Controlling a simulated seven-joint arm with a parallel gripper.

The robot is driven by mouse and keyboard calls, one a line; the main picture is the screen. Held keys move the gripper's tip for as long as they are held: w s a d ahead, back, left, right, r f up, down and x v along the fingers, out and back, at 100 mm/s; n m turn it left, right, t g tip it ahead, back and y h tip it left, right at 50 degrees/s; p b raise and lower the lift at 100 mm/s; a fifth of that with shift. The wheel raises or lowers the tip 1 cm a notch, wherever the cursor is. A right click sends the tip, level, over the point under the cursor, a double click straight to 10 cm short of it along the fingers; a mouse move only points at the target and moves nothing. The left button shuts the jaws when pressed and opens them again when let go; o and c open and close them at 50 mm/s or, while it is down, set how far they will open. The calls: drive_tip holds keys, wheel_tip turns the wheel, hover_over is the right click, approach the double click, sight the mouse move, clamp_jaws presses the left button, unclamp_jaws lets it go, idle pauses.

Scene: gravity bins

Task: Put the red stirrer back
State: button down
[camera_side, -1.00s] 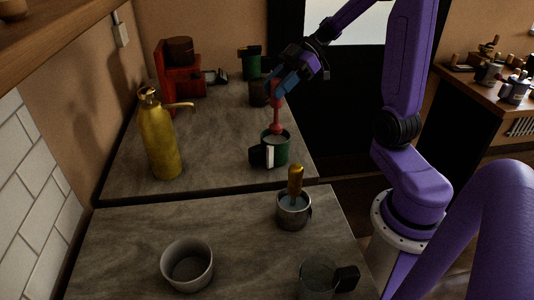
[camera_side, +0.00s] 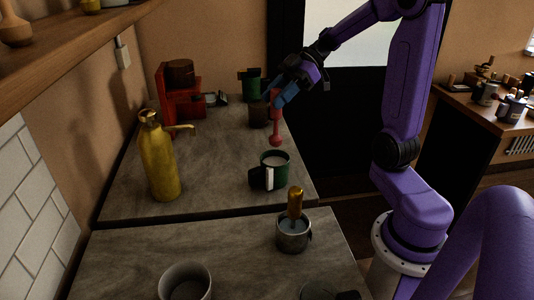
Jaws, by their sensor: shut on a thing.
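The red stirrer (camera_side: 276,128) hangs upright from my gripper (camera_side: 284,92), its rounded lower end pointing down. My gripper, with blue fingers, is shut on the stirrer's upper part. The stirrer's lower end shows just above and behind the rim of a green mug (camera_side: 280,168) with a pale inside and a black-and-white handle. I cannot tell how far it is from the mug in depth. A dark brown cup or block (camera_side: 258,114) stands on the counter behind, left of the stirrer.
A gold bottle (camera_side: 158,160) with a spout stands at left. A red machine (camera_side: 180,98) and a green container (camera_side: 250,86) are at the back. A metal cup (camera_side: 293,234) holding a gold-handled tool (camera_side: 295,202) and a pale bowl (camera_side: 186,284) are in front.

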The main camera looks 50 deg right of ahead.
drive_tip(key=w+d+f, duration=0.2)
drive_tip(key=w+d, duration=0.4)
drive_tip(key=w+d+f, duration=0.3)
drive_tip(key=w+d, duration=0.3)
drive_tip(key=shift+f, duration=0.3)
drive_tip(key=shift+w+d, duration=0.1)
wheel_tip(320, 180, down, 6)
idle(0.4)
drive_tip(key=shift+f, duration=0.55)
idle(0.7)
drive_tip(key=c, duration=0.6)
unclamp_jaws()
